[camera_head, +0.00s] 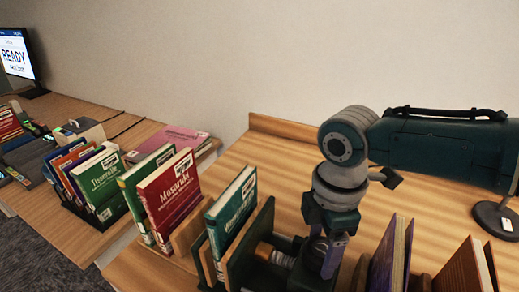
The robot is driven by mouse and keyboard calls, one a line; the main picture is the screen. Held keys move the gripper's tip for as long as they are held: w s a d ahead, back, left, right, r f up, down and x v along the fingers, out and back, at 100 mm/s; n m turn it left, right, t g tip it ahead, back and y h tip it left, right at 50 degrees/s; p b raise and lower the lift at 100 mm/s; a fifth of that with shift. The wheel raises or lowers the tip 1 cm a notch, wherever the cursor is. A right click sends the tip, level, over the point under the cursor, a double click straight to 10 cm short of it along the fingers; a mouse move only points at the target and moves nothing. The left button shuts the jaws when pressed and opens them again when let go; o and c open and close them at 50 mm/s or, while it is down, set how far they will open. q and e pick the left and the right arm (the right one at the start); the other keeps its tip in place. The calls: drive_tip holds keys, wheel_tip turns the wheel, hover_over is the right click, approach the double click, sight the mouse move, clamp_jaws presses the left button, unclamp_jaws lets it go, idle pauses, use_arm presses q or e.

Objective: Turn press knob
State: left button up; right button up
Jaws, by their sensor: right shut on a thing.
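The book press stands at the front middle of the wooden table, with a dark upright plate (240,258) beside a green book (232,218). A light-coloured screw part (264,252) of the press shows to the right of that plate. My right gripper (322,262) reaches down from above at the right end of the press. It is shut on the press knob, which is mostly hidden behind the fingers. My left gripper is not in view.
Red and green books (168,198) stand left of the press. Upright books (390,258) stand close on the right of my gripper. The table behind the press is clear.

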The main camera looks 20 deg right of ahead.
sight(321, 249)
idle(0.3)
drive_tip(key=o, duration=1.3)
drive_tip(key=shift+o, duration=0.2)
wheel_tip(321, 249, up, 10)
drive_tip(key=p, duration=0.1)
